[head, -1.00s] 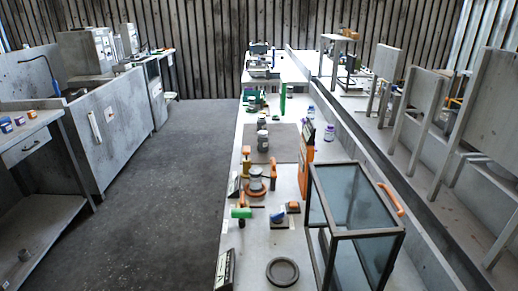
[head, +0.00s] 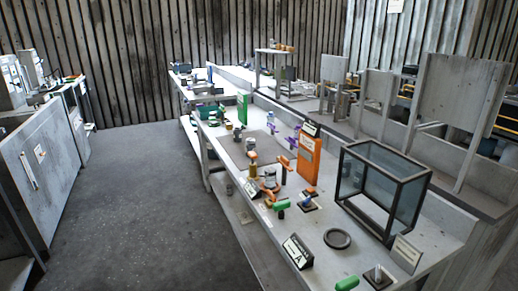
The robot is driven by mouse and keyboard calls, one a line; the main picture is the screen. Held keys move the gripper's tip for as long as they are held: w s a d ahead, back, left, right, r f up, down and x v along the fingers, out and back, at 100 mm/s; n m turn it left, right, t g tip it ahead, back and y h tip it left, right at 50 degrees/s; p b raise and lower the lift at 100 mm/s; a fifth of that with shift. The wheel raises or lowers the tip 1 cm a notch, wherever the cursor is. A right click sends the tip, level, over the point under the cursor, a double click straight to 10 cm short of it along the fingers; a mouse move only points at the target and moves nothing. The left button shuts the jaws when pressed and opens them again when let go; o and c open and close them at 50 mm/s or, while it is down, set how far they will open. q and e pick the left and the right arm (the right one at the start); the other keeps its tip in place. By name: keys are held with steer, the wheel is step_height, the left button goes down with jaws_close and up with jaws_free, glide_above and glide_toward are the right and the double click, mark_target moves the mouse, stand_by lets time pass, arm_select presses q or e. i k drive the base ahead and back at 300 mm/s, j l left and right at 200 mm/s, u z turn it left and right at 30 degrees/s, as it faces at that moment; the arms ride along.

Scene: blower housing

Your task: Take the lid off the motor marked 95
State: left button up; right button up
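Neither of my grippers is in the head view. A small metallic cylinder (head: 270,178) stands on an orange base on the long grey bench (head: 232,190). Either may be a motor, but both are too small to tell. I cannot read a 95 on anything, and I cannot make out a lid.
A glass case (head: 384,190) with a dark frame stands at the bench's right side, by an orange panel (head: 308,158). A dark ring (head: 337,238) and a sign marked A (head: 297,251) are nearer. Open floor (head: 150,215) lies left of the bench.

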mark_target(248, 148)
steer(key=i+j+z, duration=0.25)
steer(key=i+j, duration=0.2)
steer(key=j, duration=0.15)
steer(key=i+j+z, duration=0.15)
steer(key=j, duration=0.15)
steer(key=i+j+z, duration=0.1)
steer(key=j, duration=0.25)
steer(key=i+j+z, duration=0.25)
steer(key=i+j, duration=0.15)
steer(key=j, duration=0.3)
